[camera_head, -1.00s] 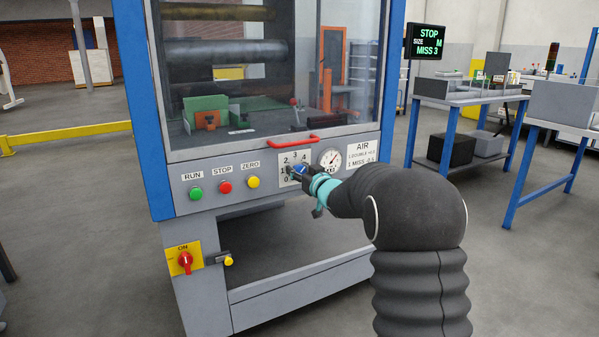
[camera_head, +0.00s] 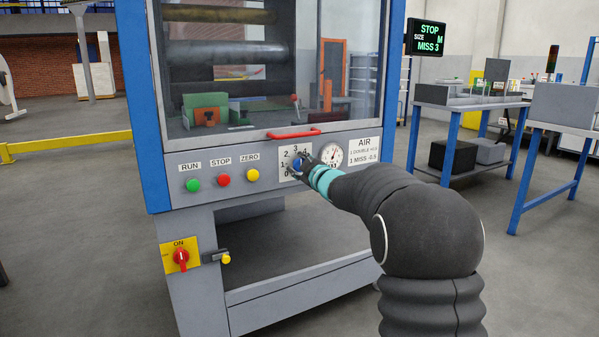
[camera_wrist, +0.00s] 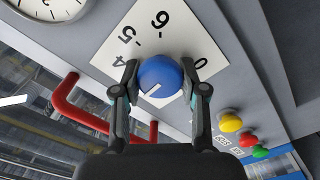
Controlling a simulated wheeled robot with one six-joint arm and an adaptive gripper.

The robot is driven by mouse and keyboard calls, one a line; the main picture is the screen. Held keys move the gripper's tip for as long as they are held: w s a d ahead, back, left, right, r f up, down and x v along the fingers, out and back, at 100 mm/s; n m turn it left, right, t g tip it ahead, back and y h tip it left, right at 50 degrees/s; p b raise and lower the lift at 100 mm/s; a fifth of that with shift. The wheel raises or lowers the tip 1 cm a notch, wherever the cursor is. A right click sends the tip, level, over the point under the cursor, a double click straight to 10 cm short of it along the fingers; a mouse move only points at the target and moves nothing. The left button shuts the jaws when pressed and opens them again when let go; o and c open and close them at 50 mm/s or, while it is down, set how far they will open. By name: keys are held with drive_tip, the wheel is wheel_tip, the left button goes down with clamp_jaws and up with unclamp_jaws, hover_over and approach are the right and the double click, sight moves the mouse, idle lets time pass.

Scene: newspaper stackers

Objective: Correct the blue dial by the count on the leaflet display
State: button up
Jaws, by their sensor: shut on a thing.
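The blue dial (camera_head: 297,165) sits on a white numbered plate (camera_head: 285,154) on the machine's front panel. In the wrist view the round blue dial (camera_wrist: 163,70) has a short white mark toward the lower left. The plate (camera_wrist: 185,38) there shows 4, 5, 6 and 0; the other numbers are hidden. My gripper (camera_wrist: 160,72) is shut on the dial, one finger on each side. It also shows at the dial in the head view (camera_head: 301,163). The display (camera_head: 432,37) reads STOP, SIZE M, MISS 3.
A pressure gauge (camera_head: 331,155) and an AIR label (camera_head: 364,148) with a MISS line in small print sit right of the dial. Green (camera_head: 193,185), red (camera_head: 224,179) and yellow (camera_head: 252,174) buttons are left. A red handle (camera_head: 293,133) juts out above.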

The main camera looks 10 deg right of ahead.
drive_tip(key=shift+a+n, duration=0.1)
drive_tip(key=shift+n, duration=1.9)
drive_tip(key=o, duration=1.1)
drive_tip(key=shift+s+f, duration=0.1)
drive_tip(key=v, duration=1.1)
drive_tip(key=shift+s, duration=0.35)
